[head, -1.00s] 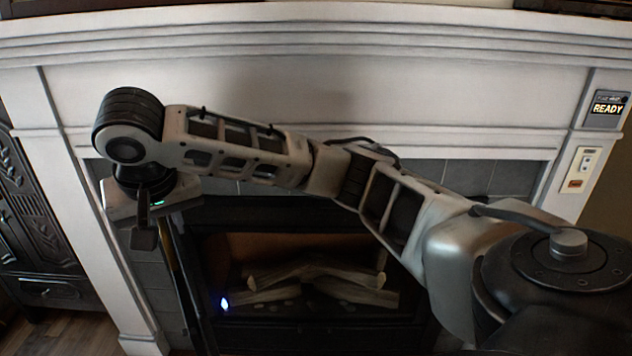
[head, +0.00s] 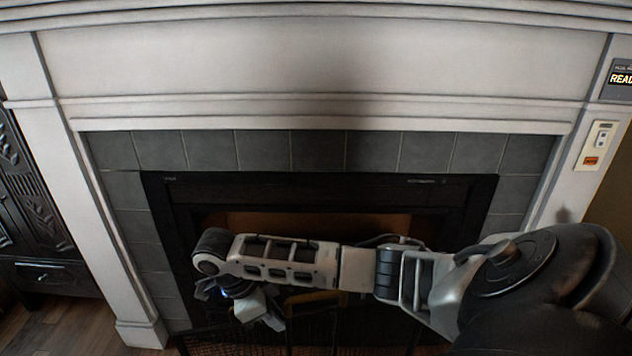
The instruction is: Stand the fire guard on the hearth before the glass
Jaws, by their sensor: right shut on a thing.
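The fireplace glass (head: 310,222) sits in a black surround, with an orange-brown glow behind its upper part. My right arm reaches across it from the right. My right gripper (head: 262,316) points down at the lower middle-left and is shut on the fire guard. The fire guard (head: 310,333) is a dark framed mesh panel in front of the lower glass, cut off by the bottom edge. Its foot and the hearth are out of view, so I cannot tell whether it touches the hearth. My left gripper is not in view.
Grey tiles (head: 290,150) and a white mantel (head: 320,65) frame the firebox. A wall switch (head: 597,145) and a display sign (head: 621,80) are at the right. A dark carved cabinet (head: 35,210) stands at the left, beside wooden floor (head: 75,325).

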